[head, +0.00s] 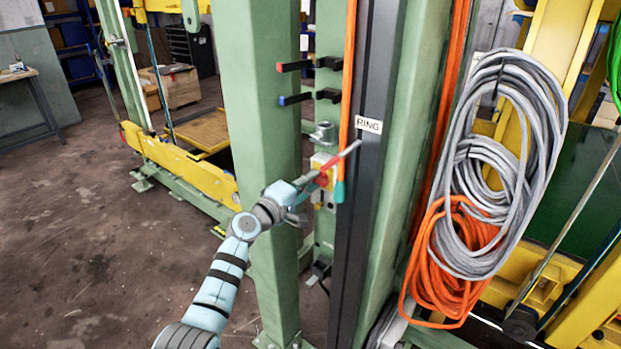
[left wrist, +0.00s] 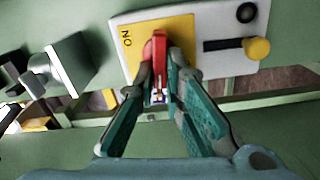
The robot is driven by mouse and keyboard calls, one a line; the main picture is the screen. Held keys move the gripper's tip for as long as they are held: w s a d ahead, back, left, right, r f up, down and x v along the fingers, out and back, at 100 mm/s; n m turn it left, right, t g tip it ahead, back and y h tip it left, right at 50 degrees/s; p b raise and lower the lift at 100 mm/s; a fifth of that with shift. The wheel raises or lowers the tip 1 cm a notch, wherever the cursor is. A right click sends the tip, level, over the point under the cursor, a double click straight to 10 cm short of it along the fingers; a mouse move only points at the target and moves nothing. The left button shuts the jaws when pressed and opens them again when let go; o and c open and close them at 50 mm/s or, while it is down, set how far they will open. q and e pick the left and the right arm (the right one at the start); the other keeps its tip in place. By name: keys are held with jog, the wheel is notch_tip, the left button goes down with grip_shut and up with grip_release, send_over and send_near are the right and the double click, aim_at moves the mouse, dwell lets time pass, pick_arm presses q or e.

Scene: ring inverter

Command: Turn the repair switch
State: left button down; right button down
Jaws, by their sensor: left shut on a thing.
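The repair switch is a red handle (left wrist: 155,52) on a yellow plate (left wrist: 178,32), set on a pale panel (left wrist: 228,28). A short dark label, seemingly "ON", is printed sideways at the plate's left. In the head view the red handle (head: 322,180) shows small, on the green frame below the "RING" sign (head: 369,125). My left gripper (head: 318,172) reaches it from the left. In the left wrist view, the two fingers of this gripper (left wrist: 160,78) are shut on the red handle, one on each side. My right gripper is not in view.
The panel also has a yellow knob (left wrist: 257,48) and a black round button (left wrist: 246,12). A thick green post (head: 260,110) stands close beside my left arm. Coiled grey cables (head: 545,110) hang at right.

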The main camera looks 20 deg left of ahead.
pick_arm(q)
jog(key=shift+f+n, duration=0.15)
jog(key=shift+n, duration=0.65)
jog(key=c, duration=1.7)
grip_release()
jog(key=v, duration=1.2)
jog(key=shift+d, duration=0.1)
